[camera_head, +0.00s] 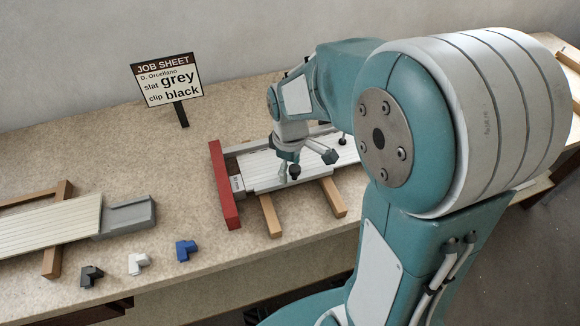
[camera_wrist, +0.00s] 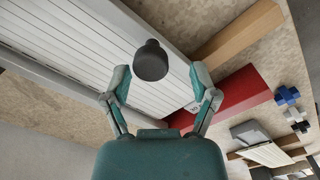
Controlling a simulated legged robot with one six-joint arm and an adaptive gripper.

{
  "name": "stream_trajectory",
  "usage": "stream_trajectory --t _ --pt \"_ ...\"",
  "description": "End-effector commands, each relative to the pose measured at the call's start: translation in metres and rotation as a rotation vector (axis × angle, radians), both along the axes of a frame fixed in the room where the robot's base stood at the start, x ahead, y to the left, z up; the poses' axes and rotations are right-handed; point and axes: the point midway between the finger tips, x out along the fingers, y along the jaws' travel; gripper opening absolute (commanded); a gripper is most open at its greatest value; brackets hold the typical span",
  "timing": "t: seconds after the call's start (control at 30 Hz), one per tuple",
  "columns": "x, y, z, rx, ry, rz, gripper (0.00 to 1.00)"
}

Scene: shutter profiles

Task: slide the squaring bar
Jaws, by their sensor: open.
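Pale grey slats (camera_head: 262,172) lie in a frame on the bench; they also show in the wrist view (camera_wrist: 100,50). A red bar (camera_head: 224,187) stands across the frame's left end and shows at the right in the wrist view (camera_wrist: 232,98). A black knob (camera_wrist: 151,62) stands over the slats. I cannot tell for certain which part is the squaring bar. My gripper (camera_head: 306,158) is low over the slats, open and pointing down. In the wrist view its fingertips (camera_wrist: 160,76) are on either side of the knob's near end, apart from it.
A sign (camera_head: 168,80) reads slat grey, clip black. Black (camera_head: 91,276), white (camera_head: 138,263) and blue (camera_head: 186,250) clips lie along the front edge. A cream slat stack (camera_head: 48,226) and a grey holder (camera_head: 128,216) lie left. Wooden bars (camera_head: 270,214) stick out in front of the frame.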

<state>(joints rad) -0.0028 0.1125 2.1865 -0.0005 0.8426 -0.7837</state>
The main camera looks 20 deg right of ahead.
Motion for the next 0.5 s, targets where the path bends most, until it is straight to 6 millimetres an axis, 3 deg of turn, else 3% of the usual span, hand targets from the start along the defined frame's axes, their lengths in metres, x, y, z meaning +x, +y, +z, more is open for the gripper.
stream_trajectory --t 0.3,0.47,0.5 --pt "-0.0001 -0.0026 -0.0037 0.002 0.001 -0.002 0.76" --pt "0.0002 -0.0002 -0.0036 -0.001 -0.001 -0.001 0.05" --pt "0.0004 0.0 -0.0034 -0.001 -0.002 -0.001 0.0"
